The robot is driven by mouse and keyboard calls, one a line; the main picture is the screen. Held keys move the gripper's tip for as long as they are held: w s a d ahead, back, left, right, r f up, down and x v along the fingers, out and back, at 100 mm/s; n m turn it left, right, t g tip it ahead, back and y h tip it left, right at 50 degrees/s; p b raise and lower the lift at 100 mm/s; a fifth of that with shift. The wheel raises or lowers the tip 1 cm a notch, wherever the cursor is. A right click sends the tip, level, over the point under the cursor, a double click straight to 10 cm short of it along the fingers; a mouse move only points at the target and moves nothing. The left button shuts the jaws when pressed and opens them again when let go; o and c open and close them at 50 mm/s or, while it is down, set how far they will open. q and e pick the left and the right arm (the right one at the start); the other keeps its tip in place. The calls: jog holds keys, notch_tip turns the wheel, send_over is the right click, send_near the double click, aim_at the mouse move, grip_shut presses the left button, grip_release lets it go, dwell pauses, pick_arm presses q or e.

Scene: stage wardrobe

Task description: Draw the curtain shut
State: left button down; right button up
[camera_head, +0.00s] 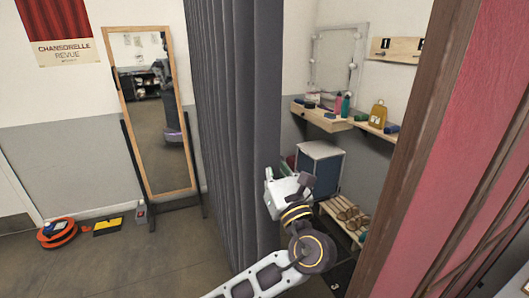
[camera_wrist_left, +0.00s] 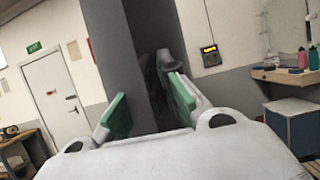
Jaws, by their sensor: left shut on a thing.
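The dark grey curtain (camera_head: 232,110) hangs in tall folds in the middle of the head view. Its right edge stops short of the brown post (camera_head: 420,130), leaving a wide gap. My left gripper (camera_head: 272,182) is at this edge, low on the cloth. The exact grip is partly hidden. My right gripper is not in view.
Through the gap are a wooden shelf (camera_head: 322,117) with bottles, a blue-fronted cabinet (camera_head: 320,167) and a slatted bench (camera_head: 342,220) with sandals. The floor on the left is mostly clear.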

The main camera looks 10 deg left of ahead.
aim_at(269, 117)
pick_arm(q)
jog(key=c, duration=1.7)
grip_release()
jog(key=shift+c, duration=0.2)
jog(key=shift+o, duration=0.7)
jog(key=shift+r, duration=0.2)
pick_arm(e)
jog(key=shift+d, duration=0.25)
pick_arm(q)
jog(key=shift+r, duration=4.8)
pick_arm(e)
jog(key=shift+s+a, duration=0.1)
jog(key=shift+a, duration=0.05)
pick_arm(q)
jog(key=shift+o, duration=0.2)
